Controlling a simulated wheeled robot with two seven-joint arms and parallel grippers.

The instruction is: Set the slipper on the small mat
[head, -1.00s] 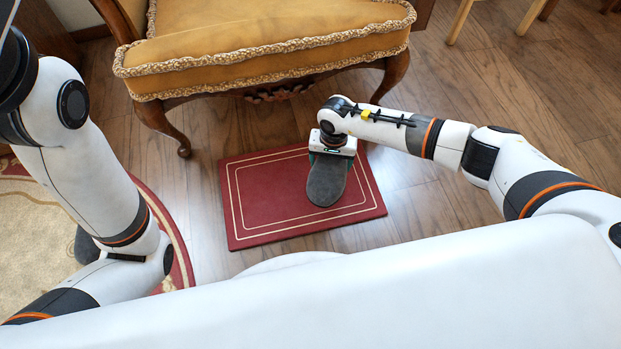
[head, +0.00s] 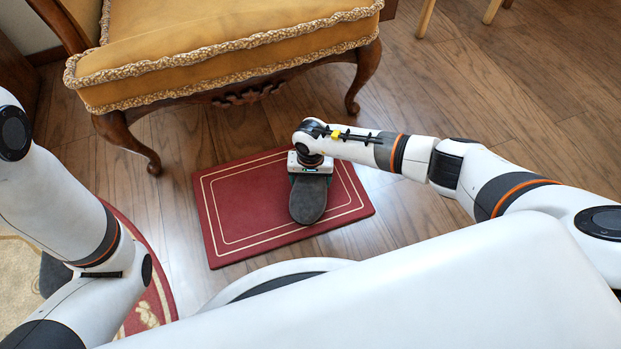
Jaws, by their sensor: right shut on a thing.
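The slipper (head: 309,203) is dark grey. It is held over the right half of the small mat (head: 235,222), its rounded end pointing toward me. The mat is red with cream border lines and lies flat on the wood floor. My right gripper (head: 310,175) points down and is shut on the slipper's far end; its fingers are mostly hidden. I cannot tell whether the slipper touches the mat or hangs just above it. My left arm comes in from the left, but its gripper is out of view.
A mustard armchair (head: 220,55) with carved wooden legs stands just behind the mat. A red-bordered cream rug (head: 18,285) lies at the left, with a dark grey object (head: 52,275) partly hidden behind my left arm. Bare floor (head: 480,110) is open at the right.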

